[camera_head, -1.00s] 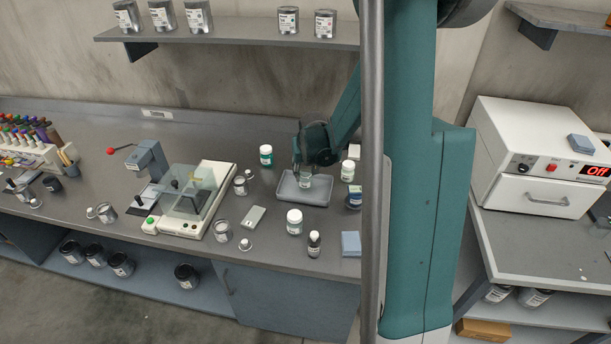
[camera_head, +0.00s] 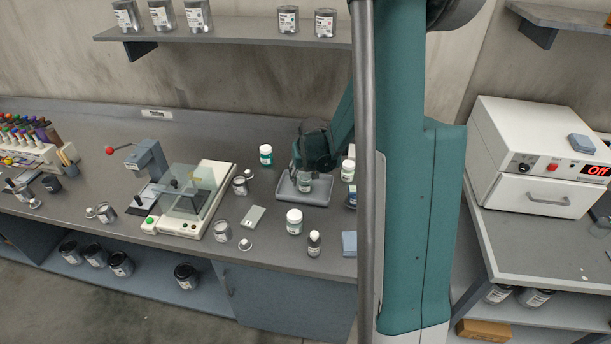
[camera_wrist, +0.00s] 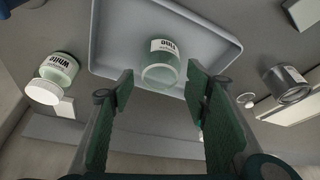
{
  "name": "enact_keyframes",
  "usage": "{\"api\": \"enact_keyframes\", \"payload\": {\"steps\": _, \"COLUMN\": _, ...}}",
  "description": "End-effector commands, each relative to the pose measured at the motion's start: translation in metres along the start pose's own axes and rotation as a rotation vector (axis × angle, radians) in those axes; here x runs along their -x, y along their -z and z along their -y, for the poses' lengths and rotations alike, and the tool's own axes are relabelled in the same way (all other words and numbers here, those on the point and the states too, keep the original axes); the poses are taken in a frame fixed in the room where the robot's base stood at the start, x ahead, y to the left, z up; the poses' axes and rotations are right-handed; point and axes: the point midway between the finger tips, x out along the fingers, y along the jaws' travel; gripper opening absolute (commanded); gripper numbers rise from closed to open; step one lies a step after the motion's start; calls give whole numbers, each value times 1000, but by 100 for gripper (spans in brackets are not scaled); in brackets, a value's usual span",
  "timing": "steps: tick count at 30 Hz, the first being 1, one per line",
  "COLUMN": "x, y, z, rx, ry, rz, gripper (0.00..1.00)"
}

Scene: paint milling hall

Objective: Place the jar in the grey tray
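The jar (camera_wrist: 161,70) is a small clear, greenish glass jar with a white label. It stands in the grey tray (camera_wrist: 215,35), near the tray's near edge in the wrist view. In the head view the jar (camera_head: 304,186) shows partly below my gripper, inside the tray (camera_head: 316,199). My gripper (camera_wrist: 160,82) is open, its two green-padded fingers apart on either side of the jar, with visible gaps between pads and glass. In the head view my gripper (camera_head: 303,174) is over the tray and hides part of it.
A green-labelled jar (camera_head: 266,155) stands left behind the tray; another jar (camera_head: 348,170) is close on its right. A shelf (camera_head: 235,36) hangs above.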

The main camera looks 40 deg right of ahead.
Motion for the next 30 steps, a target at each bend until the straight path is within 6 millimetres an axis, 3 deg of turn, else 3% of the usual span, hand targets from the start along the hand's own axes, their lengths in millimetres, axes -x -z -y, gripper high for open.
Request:
{"api": "enact_keyframes", "payload": {"steps": 14, "x": 8, "y": 1, "z": 0, "rx": 0, "ry": 0, "rz": 0, "gripper": 47}}
{"api": "enact_keyframes", "payload": {"steps": 30, "x": 59, "y": 1, "z": 0, "rx": 0, "ry": 0, "rz": 0, "gripper": 47}}
